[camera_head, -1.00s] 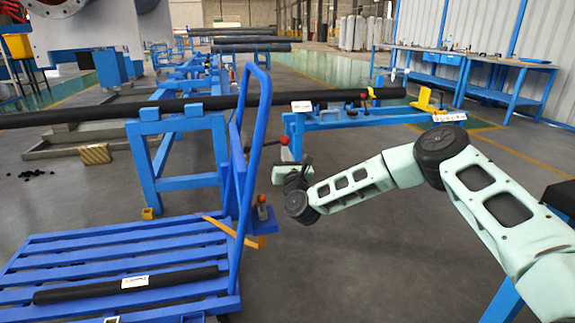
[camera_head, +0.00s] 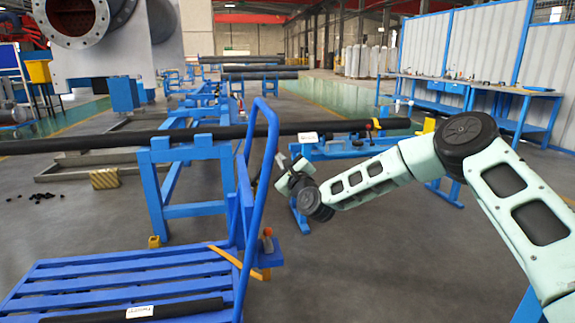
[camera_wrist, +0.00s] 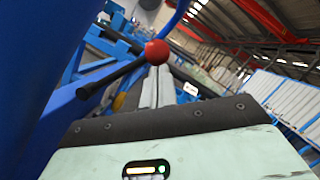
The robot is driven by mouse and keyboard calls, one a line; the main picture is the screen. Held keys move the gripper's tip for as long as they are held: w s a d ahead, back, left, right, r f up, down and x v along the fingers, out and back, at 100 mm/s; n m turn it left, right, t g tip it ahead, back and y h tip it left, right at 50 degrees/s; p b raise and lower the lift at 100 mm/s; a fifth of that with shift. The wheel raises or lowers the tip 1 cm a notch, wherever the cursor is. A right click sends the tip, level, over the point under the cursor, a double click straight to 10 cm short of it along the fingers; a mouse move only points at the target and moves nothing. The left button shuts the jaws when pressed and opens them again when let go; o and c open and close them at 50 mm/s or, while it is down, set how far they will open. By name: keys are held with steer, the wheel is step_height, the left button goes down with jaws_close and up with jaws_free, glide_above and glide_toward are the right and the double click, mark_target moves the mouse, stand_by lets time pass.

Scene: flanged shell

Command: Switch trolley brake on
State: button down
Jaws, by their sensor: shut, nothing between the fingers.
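The blue slatted trolley (camera_head: 110,284) stands at lower left in the head view, with a tall blue push handle (camera_head: 262,190). A small orange-red topped lever (camera_head: 267,234) sits low beside this handle. My gripper (camera_head: 281,160) is just right of the handle, above that lever. In the wrist view, my gripper (camera_wrist: 157,82) is shut and empty. Its tips reach just below a red ball knob (camera_wrist: 157,52) on a black rod (camera_wrist: 112,76); I cannot tell whether they touch. Which lever this knob belongs to is unclear. Large blue surfaces fill the wrist view's left side.
A long black pipe (camera_head: 200,135) rests on a blue stand (camera_head: 190,154) behind the trolley. Another black pipe (camera_head: 130,313) lies on the trolley deck. Blue workbenches (camera_head: 470,88) stand at the back right. The floor right of the trolley (camera_head: 350,265) is open.

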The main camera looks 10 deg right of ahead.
steer(key=shift+a+r+n+g+y+p, duration=0.3)
steer(key=shift+a+r+n, duration=0.3)
steer(key=shift+n, duration=0.5)
steer(key=shift+a+r, duration=0.1)
steer(key=shift+a, duration=0.05)
